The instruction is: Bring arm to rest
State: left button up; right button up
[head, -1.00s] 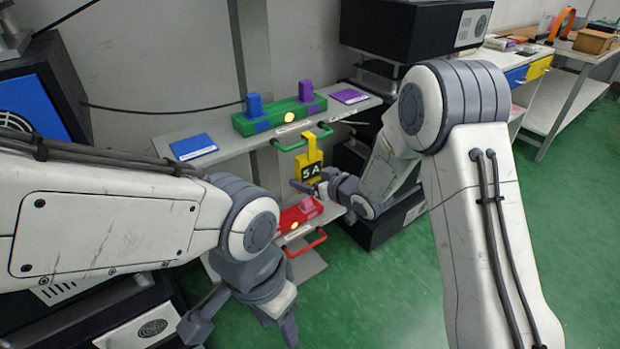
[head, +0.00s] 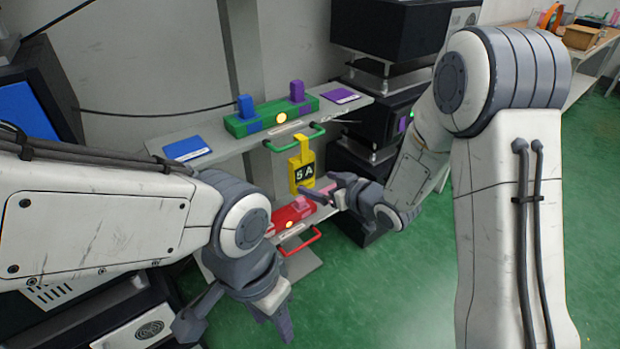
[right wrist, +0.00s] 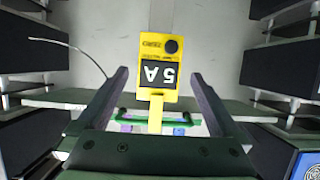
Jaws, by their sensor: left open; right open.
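My right gripper (head: 328,190) is open and empty, just to the lower right of a yellow tag (head: 296,178) marked "5A". The tag hangs upright below the green handle (head: 296,141) of the upper shelf. In the right wrist view the tag (right wrist: 150,88) shows upside down beyond and between the open fingers (right wrist: 160,77), with no visible contact. My right arm is bent, its elbow high on the right. My left gripper (head: 237,328) is open and empty at the bottom, left of centre, pointing down.
The upper shelf carries a green fixture (head: 272,117) with blue and purple levers, between blue and purple plates. Below is a red fixture (head: 291,213) with a red handle (head: 302,242). Black equipment (head: 368,110) stands behind my right forearm. Green floor at right is open.

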jog(key=s+r+g+h, duration=0.25)
jog(key=s+g, duration=0.25)
jog(key=s, duration=1.1)
jog(key=s+r+g+h, duration=0.1)
jog(key=s+g+h, duration=0.4)
jog(key=s, duration=1.2)
notch_tip(320, 180, up, 23)
jog(key=g+p, duration=0.1)
jog(key=p, duration=2.1)
jog(key=shift+s+d+p, duration=0.2)
jog(key=shift+s+p, duration=0.1)
jog(key=shift+s, duration=0.05)
jog(key=shift+f+y, duration=0.1)
jog(key=shift+y, duration=0.15)
dwell(0.9)
